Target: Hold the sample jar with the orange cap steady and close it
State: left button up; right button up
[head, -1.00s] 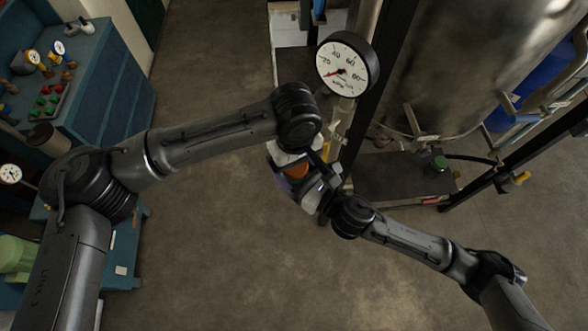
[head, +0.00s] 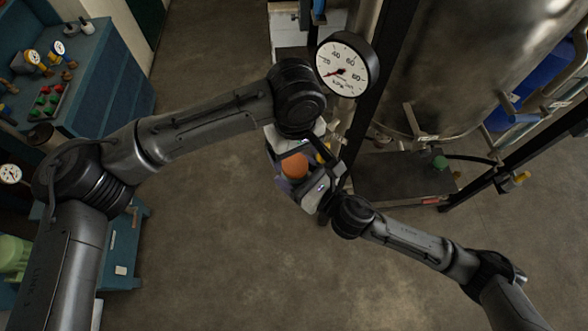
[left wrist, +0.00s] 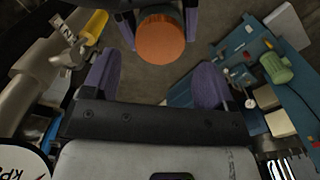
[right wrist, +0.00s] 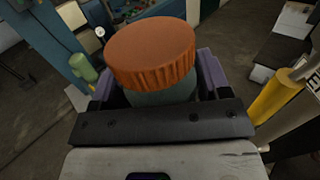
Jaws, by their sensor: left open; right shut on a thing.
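The sample jar with the orange cap (head: 294,166) is held up in mid-air near the middle of the head view. In the right wrist view the ribbed orange cap (right wrist: 151,52) sits on top of the greenish jar body (right wrist: 163,95). My right gripper (right wrist: 155,92) is shut on the jar body below the cap. My left gripper (left wrist: 160,80) is open, with its purple fingers spread apart. In the left wrist view the cap (left wrist: 160,41) is beyond the fingers, near the top, apart from them. Whether the cap is fully seated is unclear.
A pressure gauge (head: 347,66) is close beside my left wrist. A large metal tank (head: 450,60) on dark posts stands at the right. A blue bench (head: 90,75) with gauges and buttons is at the left. Open floor (head: 220,240) lies below.

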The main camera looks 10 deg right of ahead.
aim_at(295, 164)
pick_arm(q)
jog(key=shift+r, duration=1.75)
jog(key=shift+f, duration=0.15)
jog(key=shift+f, duration=3.85)
jog(key=c, duration=0.9)
jog(key=o, duration=1)
